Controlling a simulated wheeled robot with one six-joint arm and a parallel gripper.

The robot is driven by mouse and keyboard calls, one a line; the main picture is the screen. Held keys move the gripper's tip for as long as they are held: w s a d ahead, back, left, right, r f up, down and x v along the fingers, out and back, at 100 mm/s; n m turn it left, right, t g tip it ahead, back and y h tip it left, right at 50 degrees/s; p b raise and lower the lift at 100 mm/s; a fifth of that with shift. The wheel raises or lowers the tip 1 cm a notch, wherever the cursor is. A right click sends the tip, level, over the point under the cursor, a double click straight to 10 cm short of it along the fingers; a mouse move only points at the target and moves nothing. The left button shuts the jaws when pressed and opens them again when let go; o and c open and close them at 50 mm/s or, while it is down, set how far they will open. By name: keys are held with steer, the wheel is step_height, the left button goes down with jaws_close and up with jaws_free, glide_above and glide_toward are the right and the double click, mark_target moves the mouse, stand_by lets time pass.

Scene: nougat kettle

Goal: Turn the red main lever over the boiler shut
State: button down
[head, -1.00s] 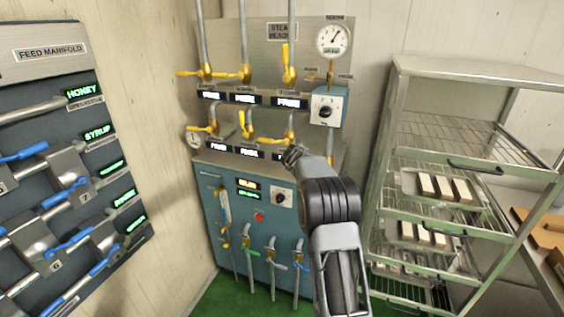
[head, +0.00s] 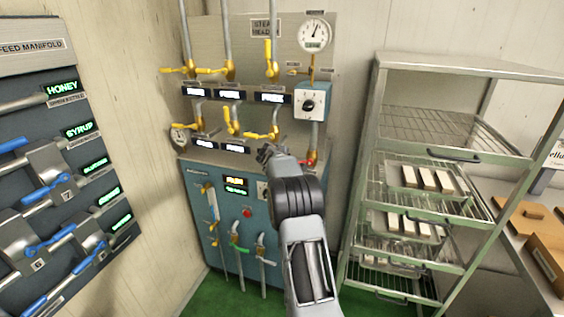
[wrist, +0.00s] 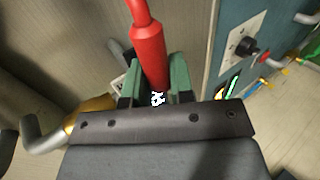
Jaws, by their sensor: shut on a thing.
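The red main lever (wrist: 148,45) fills the upper middle of the wrist view. Its thick red grip runs down between the green pads of my gripper (wrist: 157,78), which is shut on it. In the head view a small red part (head: 309,162) shows at the foot of the pipe below the black dial, just right of my gripper (head: 266,152). My wrist and forearm hide most of the lever there, so its exact angle cannot be told. The boiler cabinet (head: 222,215) is the blue-grey front below.
Several yellow valve handles (head: 262,134) sit close left of and above my gripper. A pressure gauge (head: 313,35) is at the panel's top right. A wire rack (head: 440,65) with trays stands right; the feed manifold (head: 75,150) with blue levers is at left.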

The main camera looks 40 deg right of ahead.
steer(key=c, duration=1)
jaws_free()
steer(key=b+v, duration=0.3)
steer(key=v, duration=1)
steer(key=shift+s+a, duration=0.2)
steer(key=shift+a, duration=0.05)
steer(key=shift+r, duration=0.1)
